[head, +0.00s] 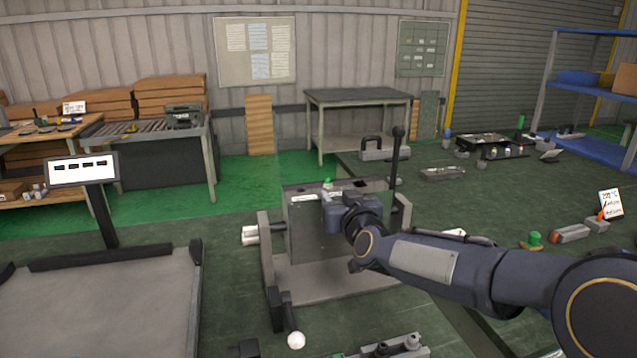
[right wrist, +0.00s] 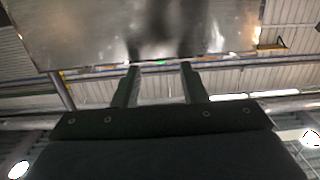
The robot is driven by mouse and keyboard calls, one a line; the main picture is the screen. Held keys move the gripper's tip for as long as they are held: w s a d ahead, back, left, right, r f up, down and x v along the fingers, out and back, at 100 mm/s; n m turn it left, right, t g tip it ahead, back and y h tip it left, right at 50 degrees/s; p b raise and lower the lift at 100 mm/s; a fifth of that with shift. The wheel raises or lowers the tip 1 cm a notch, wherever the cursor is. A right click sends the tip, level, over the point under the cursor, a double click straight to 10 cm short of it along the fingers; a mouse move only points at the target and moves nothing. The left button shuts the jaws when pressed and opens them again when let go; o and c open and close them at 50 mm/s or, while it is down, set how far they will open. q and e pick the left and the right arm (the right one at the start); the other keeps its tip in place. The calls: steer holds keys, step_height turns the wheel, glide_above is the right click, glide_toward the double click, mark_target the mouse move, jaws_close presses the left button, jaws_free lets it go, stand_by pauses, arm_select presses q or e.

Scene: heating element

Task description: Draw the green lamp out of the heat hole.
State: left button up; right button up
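The metal heating block (head: 312,235) stands upright in a frame in the middle of the head view. A small green lamp (head: 327,183) shows at its top edge, with its lower part hidden. My right gripper (head: 328,203) is in front of the block's upper part, just below the green lamp. In the right wrist view its two fingers (right wrist: 160,67) are spread, with no held object visible between them. The block's shiny face (right wrist: 140,30) fills the top of that view. My left gripper is in neither view.
A lever with a white knob (head: 296,340) sticks out at the frame's front, and a dark upright handle (head: 397,150) rises behind. Another green-topped piece (head: 535,238) stands on the floor at right. A platform with a display (head: 82,170) is at left.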

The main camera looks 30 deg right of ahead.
mark_target(329, 184)
steer(key=x, duration=0.8)
steer(key=shift+r+b, duration=0.2)
steer(key=shift+b, duration=0.1)
steer(key=shift+c, duration=0.2)
jaws_close()
